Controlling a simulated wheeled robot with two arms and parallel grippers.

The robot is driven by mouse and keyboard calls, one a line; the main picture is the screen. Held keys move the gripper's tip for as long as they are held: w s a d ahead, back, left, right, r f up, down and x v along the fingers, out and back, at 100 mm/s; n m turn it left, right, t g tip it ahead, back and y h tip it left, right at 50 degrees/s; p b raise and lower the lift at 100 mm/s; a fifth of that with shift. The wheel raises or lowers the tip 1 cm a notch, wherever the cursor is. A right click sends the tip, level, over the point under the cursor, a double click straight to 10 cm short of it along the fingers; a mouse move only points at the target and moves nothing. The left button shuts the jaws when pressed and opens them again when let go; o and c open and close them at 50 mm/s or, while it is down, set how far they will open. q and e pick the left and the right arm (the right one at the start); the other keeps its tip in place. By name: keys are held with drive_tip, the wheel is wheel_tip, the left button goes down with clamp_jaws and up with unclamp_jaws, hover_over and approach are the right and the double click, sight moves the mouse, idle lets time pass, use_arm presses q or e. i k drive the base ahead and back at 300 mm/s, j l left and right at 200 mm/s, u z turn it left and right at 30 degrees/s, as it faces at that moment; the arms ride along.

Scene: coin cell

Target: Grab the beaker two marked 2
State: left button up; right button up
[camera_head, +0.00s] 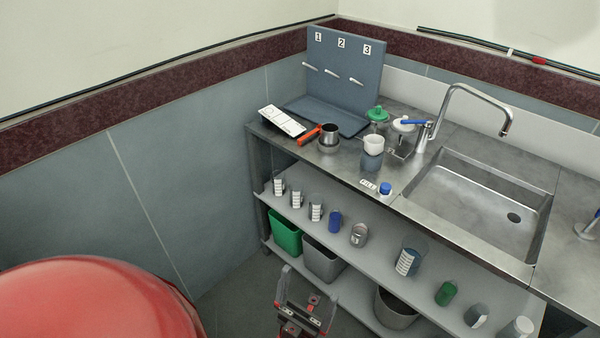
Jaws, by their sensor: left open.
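Several clear beakers with white markings stand on the shelf under the counter. Three small ones, a left beaker (279,187), a middle beaker (297,198) and a right beaker (316,209), form a row at its left end. A larger beaker (408,261) stands farther right. I cannot read a 2 on any of them. A grey rack (342,72) on the counter carries the numbers 1, 2 and 3 above three pegs, which are empty. My left gripper (307,290) is open and empty, low in front of the shelf and apart from the beakers. My right gripper is out of view.
The shelf (378,248) also holds a blue bottle (335,221), a metal cup (359,234) and a green bottle (446,292). Green (286,232) and grey (322,260) bins stand below. The counter has a sink (480,195). A red rounded thing (95,305) fills the lower left.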

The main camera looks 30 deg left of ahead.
sight(295, 188)
drive_tip(key=u, duration=1)
drive_tip(key=i+j+u, duration=0.15)
drive_tip(key=i, duration=0.4)
drive_tip(key=i+j+u, duration=0.2)
drive_tip(key=i, duration=0.35)
drive_tip(key=i+l, duration=0.4)
